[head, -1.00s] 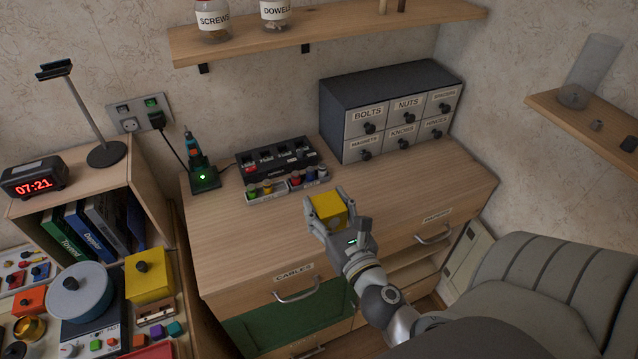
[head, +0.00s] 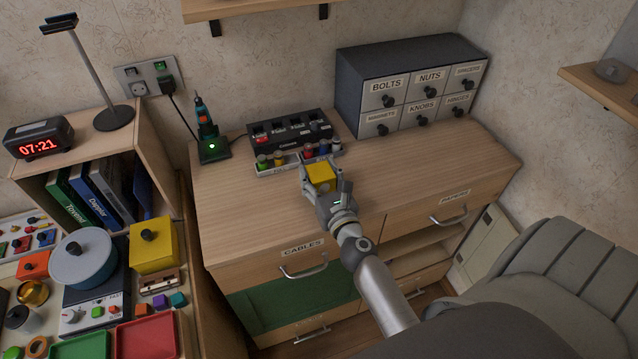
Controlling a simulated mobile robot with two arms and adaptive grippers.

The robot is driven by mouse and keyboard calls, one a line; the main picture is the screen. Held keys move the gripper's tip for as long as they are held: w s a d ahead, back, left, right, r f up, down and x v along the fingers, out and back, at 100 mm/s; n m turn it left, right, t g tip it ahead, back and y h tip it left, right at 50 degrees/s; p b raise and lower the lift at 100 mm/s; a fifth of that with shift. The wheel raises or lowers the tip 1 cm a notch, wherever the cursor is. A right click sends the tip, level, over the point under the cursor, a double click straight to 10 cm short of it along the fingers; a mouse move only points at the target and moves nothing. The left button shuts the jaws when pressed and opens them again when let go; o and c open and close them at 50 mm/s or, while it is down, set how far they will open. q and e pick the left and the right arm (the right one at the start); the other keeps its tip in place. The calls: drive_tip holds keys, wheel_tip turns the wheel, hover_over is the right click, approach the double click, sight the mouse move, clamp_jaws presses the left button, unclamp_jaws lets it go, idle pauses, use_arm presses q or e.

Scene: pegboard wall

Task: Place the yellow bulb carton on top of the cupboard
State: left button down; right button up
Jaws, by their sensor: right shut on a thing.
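The yellow bulb carton (head: 321,174) is a small yellow box in the jaws of my right gripper (head: 325,184). The gripper is shut on it, with one finger on its left and one on its right. The carton is over the front middle of the wooden cupboard top (head: 250,208), just in front of the small colored jars. It looks low over the surface; I cannot tell whether it touches. The gripper hides its lower front. My left gripper is not in view.
Behind the carton are a tray of small jars (head: 278,167) and a black charger (head: 290,133). A grey drawer unit (head: 410,85) stands back right, and a green-lit tool (head: 208,135) back left. The cupboard top is clear to the carton's left and right.

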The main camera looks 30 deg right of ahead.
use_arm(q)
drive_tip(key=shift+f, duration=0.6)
use_arm(e)
drive_tip(key=shift+f, duration=0.6)
drive_tip(key=shift+f+b, duration=0.25)
drive_tip(key=shift+b, duration=0.15)
drive_tip(key=o, duration=1)
drive_tip(key=shift+r, duration=0.1)
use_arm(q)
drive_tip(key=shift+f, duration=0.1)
use_arm(e)
drive_tip(key=shift+o, duration=0.2)
use_arm(q)
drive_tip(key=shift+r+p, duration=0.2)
drive_tip(key=shift+p, duration=0.1)
use_arm(e)
drive_tip(key=shift+r, duration=0.2)
